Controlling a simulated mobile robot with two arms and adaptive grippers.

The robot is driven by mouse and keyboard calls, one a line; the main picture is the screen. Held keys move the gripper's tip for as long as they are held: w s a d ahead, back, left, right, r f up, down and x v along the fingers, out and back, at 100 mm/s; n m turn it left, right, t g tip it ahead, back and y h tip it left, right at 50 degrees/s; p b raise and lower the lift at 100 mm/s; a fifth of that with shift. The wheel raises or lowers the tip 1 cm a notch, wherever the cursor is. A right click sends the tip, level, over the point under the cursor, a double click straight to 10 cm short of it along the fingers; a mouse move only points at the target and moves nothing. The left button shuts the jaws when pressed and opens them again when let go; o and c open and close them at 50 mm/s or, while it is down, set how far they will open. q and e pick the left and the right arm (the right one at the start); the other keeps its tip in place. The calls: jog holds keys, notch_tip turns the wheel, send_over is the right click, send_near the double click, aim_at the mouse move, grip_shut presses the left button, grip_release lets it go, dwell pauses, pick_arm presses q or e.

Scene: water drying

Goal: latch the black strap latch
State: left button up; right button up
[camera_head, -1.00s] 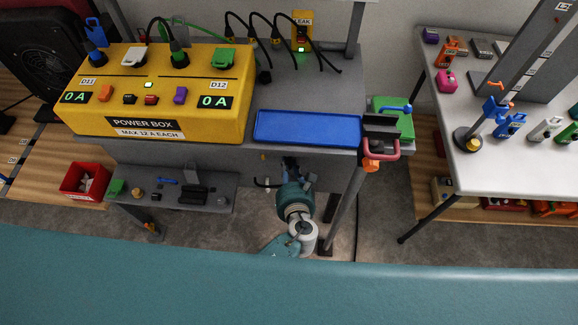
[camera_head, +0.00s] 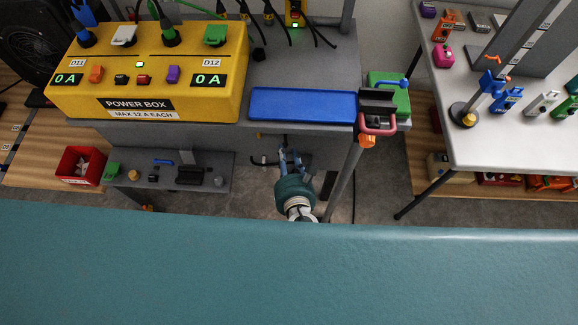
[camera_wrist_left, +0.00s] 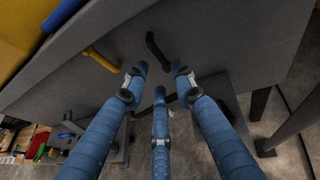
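The black strap latch (camera_wrist_left: 156,50) shows in the left wrist view as a short dark curved piece on the grey front face of the bench. A similar yellow piece (camera_wrist_left: 101,60) sits to its left. My left gripper (camera_head: 291,154) is below the bench's front edge, with its fingers pointing toward the bench. In the left wrist view its three blue fingers (camera_wrist_left: 158,78) are spread and empty, with the black piece just beyond the tips. I see no contact. In the head view I cannot make out the black latch clearly. My right gripper is not in view.
The grey bench (camera_head: 300,72) carries a yellow power box (camera_head: 150,75), a blue tray (camera_head: 303,104) and a green box (camera_head: 390,92). A low grey shelf (camera_head: 222,160) with small parts is at left. A bench leg (camera_head: 343,180) stands right of my gripper.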

pick_arm(q)
jog(key=v, duration=0.6)
jog(key=shift+s+r, duration=0.2)
jog(key=shift+s, duration=0.15)
jog(key=s+a+f+n+g, duration=0.3)
jog(key=s+f+n, duration=0.15)
jog(key=f, duration=0.45)
jog(key=s+a+f+n+g+h, duration=0.1)
jog(key=s+a+f+n+g, duration=0.15)
jog(key=s+f, duration=0.4)
jog(key=s+a+f+n+g, duration=0.3)
jog(key=s+a+f+n, duration=0.1)
jog(key=f, duration=0.7)
jog(key=s+a+f+n+g, duration=0.1)
jog(key=s+a+f+n, duration=0.2)
jog(key=s+n, duration=0.3)
jog(key=s+a+f+n+g+h, duration=0.1)
jog(key=s+a+f+n, duration=0.3)
jog(key=s+a+n, duration=0.1)
jog(key=s+a+f+n+g, duration=0.2)
jog(key=s+a+f+n, duration=0.1)
jog(key=s+n, duration=0.5)
jog(key=shift+a+f+n+h, duration=0.25)
jog(key=shift+a+n+h, duration=0.15)
jog(key=shift+a+n, duration=0.25)
jog(key=shift+d, duration=0.15)
